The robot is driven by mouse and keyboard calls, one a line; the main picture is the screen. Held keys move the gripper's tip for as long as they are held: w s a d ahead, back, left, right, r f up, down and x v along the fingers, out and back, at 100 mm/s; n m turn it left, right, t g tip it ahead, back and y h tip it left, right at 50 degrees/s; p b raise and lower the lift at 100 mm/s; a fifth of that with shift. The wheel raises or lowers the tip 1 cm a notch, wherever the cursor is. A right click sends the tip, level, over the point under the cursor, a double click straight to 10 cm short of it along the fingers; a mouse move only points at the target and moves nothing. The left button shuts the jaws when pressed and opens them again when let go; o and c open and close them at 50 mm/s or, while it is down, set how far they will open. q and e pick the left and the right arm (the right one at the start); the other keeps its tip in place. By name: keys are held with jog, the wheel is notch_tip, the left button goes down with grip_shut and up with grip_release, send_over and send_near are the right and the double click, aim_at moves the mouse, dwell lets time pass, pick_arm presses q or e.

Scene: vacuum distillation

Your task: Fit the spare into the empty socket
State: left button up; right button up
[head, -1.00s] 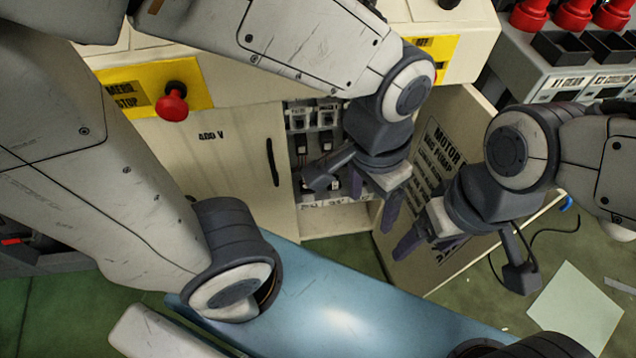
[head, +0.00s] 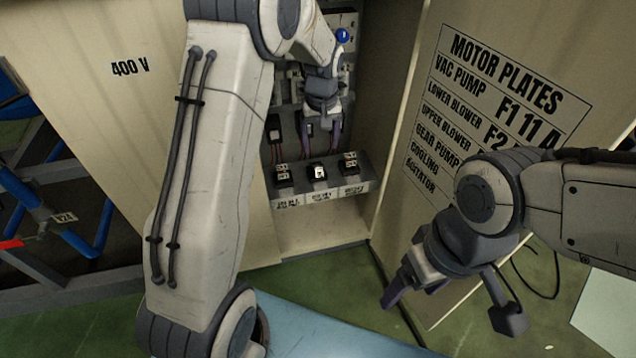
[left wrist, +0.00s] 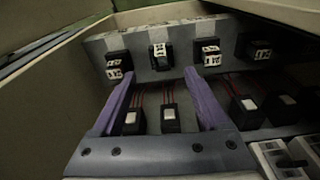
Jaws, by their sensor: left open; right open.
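I cannot tell which is the spare. The left wrist view shows several such blocks, one (left wrist: 160,56) with its pale face turned differently. No empty socket can be made out. My left gripper (head: 320,132) is open and empty inside the cabinet, above the shelf; its purple fingers (left wrist: 157,92) spread in the wrist view. My right gripper (head: 408,286) is open and empty outside, before the door.
Black units (left wrist: 168,117) with white faces and red wires line the cabinet back. The open door (head: 490,110), marked "MOTOR PLATES", stands at the right; a closed panel (head: 110,130) marked "400 V" is at the left. Green floor (head: 370,285) lies in front.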

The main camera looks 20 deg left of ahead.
pick_arm(q)
jog(key=b, duration=0.2)
send_over(317, 165)
jog(key=shift+n, duration=0.3)
jog(key=f, duration=0.6)
jog(key=shift+s+d+f, duration=0.15)
jog(key=shift+s+f, duration=0.2)
jog(key=f+b, duration=0.2)
jog(key=f, duration=0.1)
jog(key=f+b, duration=0.1)
jog(key=f, duration=0.1)
jog(key=shift+w+f, duration=0.15)
jog(key=shift+w, duration=0.25)
grip_shut()
